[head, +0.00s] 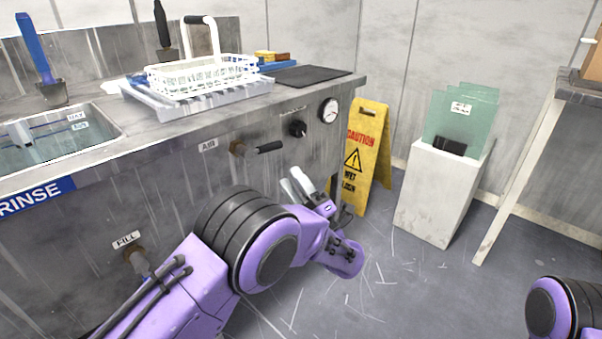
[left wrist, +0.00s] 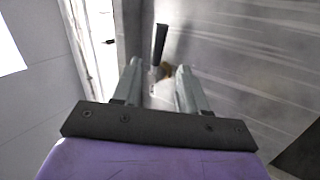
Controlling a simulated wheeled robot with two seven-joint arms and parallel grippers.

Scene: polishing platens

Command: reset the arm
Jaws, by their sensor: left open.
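My left gripper (head: 298,186) is in front of the steel bench, low and to the right of the AIR valve (head: 268,148). Its fingers point up and away, and they look apart and empty. In the left wrist view, the two grey fingers (left wrist: 158,80) stand apart with a gap between them. A black-handled valve (left wrist: 160,44) on a metal wall shows beyond the gap, not gripped; I cannot tell for sure which valve it is. My right arm shows only as a purple and black link at the lower right of the head view; its gripper is out of the frame.
The steel bench (head: 200,117) carries a white rack (head: 205,75) and a dark mat (head: 312,76). A yellow caution sign (head: 366,150) stands beside the bench's right end. A white pedestal (head: 437,195) holds glass plates (head: 462,110). The floor between has free room.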

